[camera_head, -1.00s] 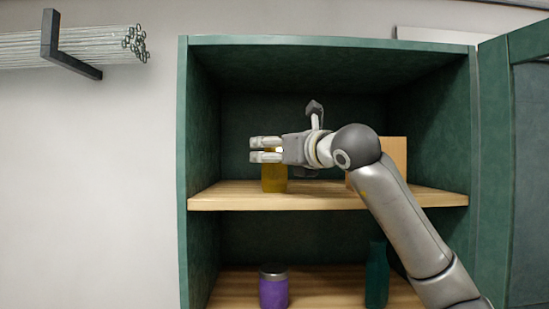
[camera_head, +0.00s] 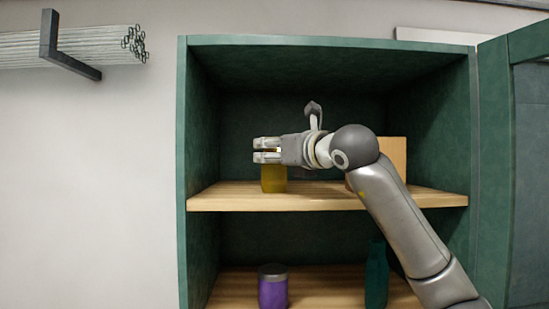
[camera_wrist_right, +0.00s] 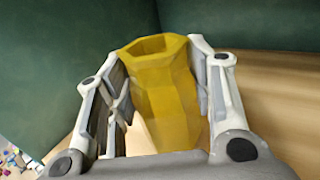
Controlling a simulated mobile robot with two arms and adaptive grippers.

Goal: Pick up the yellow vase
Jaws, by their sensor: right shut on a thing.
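The yellow vase (camera_head: 273,180) stands upright on the upper wooden shelf of the green cabinet, near its left side. My right gripper (camera_head: 267,150) reaches in from the right and is shut on the upper part of the vase. In the right wrist view the faceted yellow vase (camera_wrist_right: 165,90), with its open top, sits between the two fingers of my right gripper (camera_wrist_right: 158,85). In the head view the fingers hide the top of the vase. My left gripper is not in view.
The upper shelf (camera_head: 330,202) also holds a tan box-like thing (camera_head: 394,153), partly behind my arm. A purple jar (camera_head: 272,292) and a dark teal bottle (camera_head: 376,280) stand on the lower shelf. The cabinet door (camera_head: 515,170) is open at right. Glass rods (camera_head: 90,46) rest on a wall bracket.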

